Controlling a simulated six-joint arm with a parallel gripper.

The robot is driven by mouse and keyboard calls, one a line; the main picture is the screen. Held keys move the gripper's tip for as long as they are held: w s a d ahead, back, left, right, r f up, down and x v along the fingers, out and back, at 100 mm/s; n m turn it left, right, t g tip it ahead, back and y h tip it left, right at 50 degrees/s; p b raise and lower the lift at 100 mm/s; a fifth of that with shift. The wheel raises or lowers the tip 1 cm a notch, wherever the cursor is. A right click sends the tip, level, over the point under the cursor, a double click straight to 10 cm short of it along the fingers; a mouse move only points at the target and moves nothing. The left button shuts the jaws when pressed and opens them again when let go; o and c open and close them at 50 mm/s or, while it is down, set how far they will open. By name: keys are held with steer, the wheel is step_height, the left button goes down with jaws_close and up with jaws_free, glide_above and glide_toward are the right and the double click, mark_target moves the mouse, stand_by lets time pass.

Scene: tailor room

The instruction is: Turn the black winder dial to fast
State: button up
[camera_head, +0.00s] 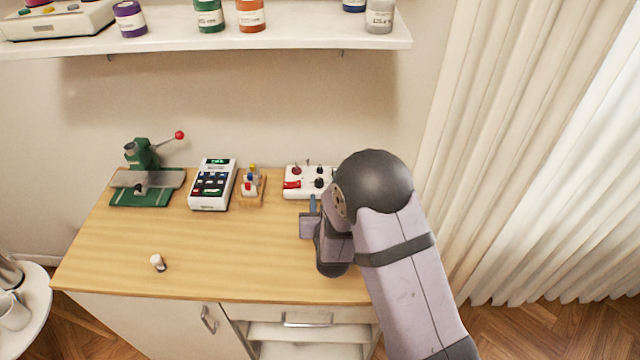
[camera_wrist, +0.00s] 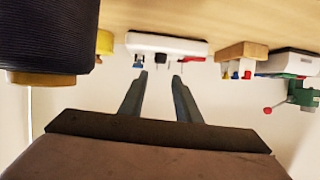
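The winder is a white box (camera_head: 307,194) at the back of the wooden table, partly hidden behind my arm. On its top are a black dial (camera_head: 319,183), a red knob (camera_head: 297,170), a red switch (camera_head: 291,184) and small levers. The dial's marking is too small to read. My gripper (camera_head: 313,204) is just in front of the box. In the wrist view, which is upside down, the two fingers of my gripper (camera_wrist: 160,76) are apart with nothing between them. They point at the white box (camera_wrist: 150,41), whose controls show small and blurred beyond the tips.
Left of the winder stand a wooden rack (camera_head: 251,190), a white keypad device (camera_head: 212,186) and a green press (camera_head: 145,180). A small white-topped item (camera_head: 158,262) lies front left. A dark ribbed cylinder (camera_wrist: 50,38) is close in the wrist view. The table's middle is clear.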

mark_target(320, 182)
steer(key=shift+p+x, duration=1.2)
steer(key=shift+x, duration=4.8)
steer(key=shift+f, duration=0.1)
steer(key=shift+c, duration=0.2)
jaws_close()
